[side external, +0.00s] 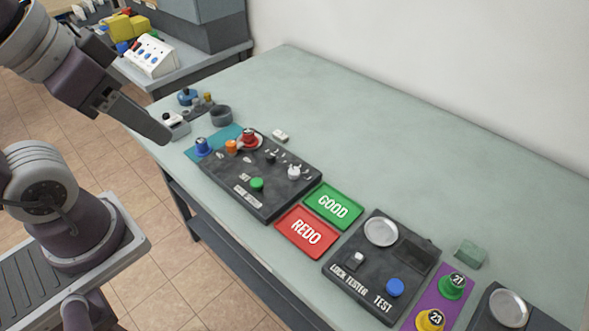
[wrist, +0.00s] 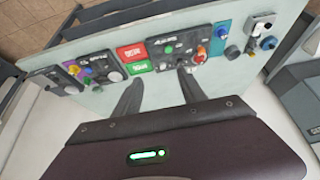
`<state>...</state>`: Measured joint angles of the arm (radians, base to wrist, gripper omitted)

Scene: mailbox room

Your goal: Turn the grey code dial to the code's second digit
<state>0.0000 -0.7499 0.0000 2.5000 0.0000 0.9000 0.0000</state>
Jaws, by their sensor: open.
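A black panel (side external: 228,192) on the table carries an orange knob (side external: 231,146), a red knob (side external: 249,137), a green button (side external: 257,184) and a light grey knob (side external: 294,171). The grey knob may be the code dial; I cannot read its digits, and no code is legible. The panel (wrist: 160,47) also shows in the wrist view, beyond the fingertips. My gripper (side external: 164,137) is at the table's left edge, above it and left of the panel, touching nothing visible. In the wrist view my gripper (wrist: 157,76) has two fingers apart with nothing between them.
Green GOOD (side external: 333,205) and red REDO (side external: 306,231) plates lie right of the panel, then a lock tester (side external: 340,268). A blue knob (side external: 203,146) stands left of the panel, and a grey cup (side external: 221,115) behind. The table's back half is clear.

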